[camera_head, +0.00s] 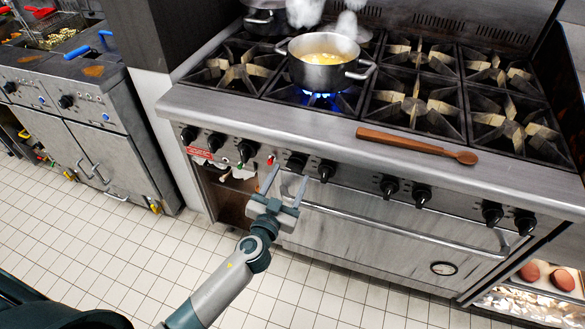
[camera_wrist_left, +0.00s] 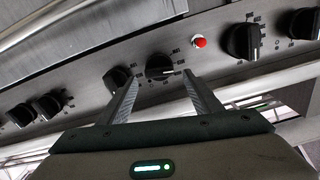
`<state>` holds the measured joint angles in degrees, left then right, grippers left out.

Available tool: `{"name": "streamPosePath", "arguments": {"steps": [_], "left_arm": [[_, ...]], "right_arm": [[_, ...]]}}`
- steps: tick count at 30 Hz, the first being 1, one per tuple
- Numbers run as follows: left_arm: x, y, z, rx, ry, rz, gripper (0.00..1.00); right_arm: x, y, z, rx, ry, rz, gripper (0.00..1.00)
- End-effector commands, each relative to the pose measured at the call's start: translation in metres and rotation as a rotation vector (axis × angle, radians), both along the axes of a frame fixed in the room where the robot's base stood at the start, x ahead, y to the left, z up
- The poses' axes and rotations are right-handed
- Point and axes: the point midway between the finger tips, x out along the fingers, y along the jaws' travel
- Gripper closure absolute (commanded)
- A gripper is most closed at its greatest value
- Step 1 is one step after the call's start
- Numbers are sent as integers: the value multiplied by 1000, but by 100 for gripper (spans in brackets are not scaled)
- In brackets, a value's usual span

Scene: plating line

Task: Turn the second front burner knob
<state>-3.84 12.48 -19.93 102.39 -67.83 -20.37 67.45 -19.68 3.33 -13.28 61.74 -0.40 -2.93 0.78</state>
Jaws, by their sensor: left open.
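A row of black knobs runs along the steel front panel of the range (camera_head: 340,150). My left gripper (camera_head: 285,182) is open and empty, in front of and slightly below the black knob (camera_head: 296,162) just right of the red button (camera_head: 270,161). In the left wrist view, this knob (camera_wrist_left: 160,67) shows between and just beyond the two fingertips (camera_wrist_left: 163,78). No contact is visible. Another black knob (camera_head: 327,171) is just to its right in the head view. My right gripper is not in view.
A steel pot (camera_head: 318,75) with yellow food stands over a blue flame. A wooden spoon (camera_head: 415,146) lies along the range's front edge. The oven door handle (camera_head: 400,232) runs below the knobs. The tiled floor in front is clear.

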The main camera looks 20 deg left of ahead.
Motion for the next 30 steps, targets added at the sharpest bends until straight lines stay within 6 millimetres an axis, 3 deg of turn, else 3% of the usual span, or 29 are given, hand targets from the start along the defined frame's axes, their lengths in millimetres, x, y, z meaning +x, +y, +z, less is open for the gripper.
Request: {"name": "streamPosePath", "arguments": {"steps": [9, 20, 25, 30], "left_arm": [[29, -1, 0, 0, 0, 0, 42], [31, -1, 0, 0, 0, 0, 42], [31, -1, 0, 0, 0, 0, 82], [31, -1, 0, 1, 0, 0, 83]], "right_arm": [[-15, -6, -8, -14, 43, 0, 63], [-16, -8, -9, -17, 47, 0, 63], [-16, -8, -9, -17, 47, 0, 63], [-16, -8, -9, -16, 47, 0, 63]]}}
